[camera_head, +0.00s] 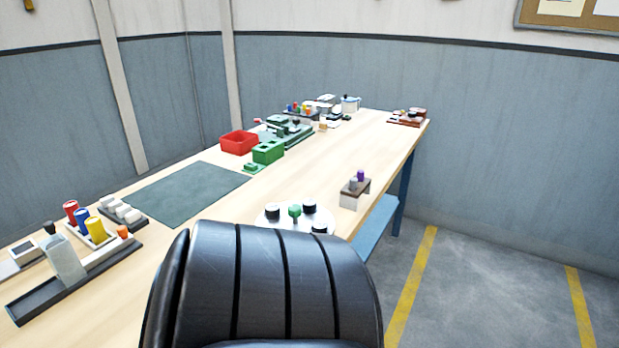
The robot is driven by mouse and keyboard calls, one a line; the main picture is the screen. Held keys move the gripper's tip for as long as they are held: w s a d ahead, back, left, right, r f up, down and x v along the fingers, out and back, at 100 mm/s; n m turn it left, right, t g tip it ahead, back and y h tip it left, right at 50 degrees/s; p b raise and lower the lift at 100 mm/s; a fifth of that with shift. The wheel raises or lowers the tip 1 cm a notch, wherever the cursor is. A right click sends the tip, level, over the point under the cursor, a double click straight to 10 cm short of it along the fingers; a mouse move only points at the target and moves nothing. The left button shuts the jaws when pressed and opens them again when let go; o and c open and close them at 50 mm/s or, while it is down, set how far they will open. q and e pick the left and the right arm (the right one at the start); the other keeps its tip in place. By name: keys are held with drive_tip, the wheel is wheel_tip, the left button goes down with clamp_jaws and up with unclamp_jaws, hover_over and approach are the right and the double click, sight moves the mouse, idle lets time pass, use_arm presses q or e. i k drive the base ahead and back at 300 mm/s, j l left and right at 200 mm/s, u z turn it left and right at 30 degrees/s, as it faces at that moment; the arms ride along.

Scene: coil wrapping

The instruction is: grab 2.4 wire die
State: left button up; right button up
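No marking that reads 2.4 is legible, so I cannot tell which thing is the 2.4 wire die. A round white plate (266,223) on the near part of the table carries several black round pieces (309,206) and a green knob (294,211). A small block (353,195) with a brown top stands to its right and holds dark and purple pegs (361,175). Neither of my grippers is in view.
A black ribbed chair back (270,285) blocks the near foreground and partly hides the plate. The long wooden table (325,158) holds a dark mat (188,193), a red bin (239,142), a green fixture (268,152) and a tray with coloured spools (95,230).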

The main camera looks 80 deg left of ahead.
sight(319, 226)
drive_tip(key=u, duration=1.45)
drive_tip(key=i+j+u, duration=0.1)
drive_tip(key=i+u, duration=0.25)
drive_tip(key=i+j+u, duration=0.1)
drive_tip(key=u, duration=0.25)
drive_tip(key=i+l, duration=0.05)
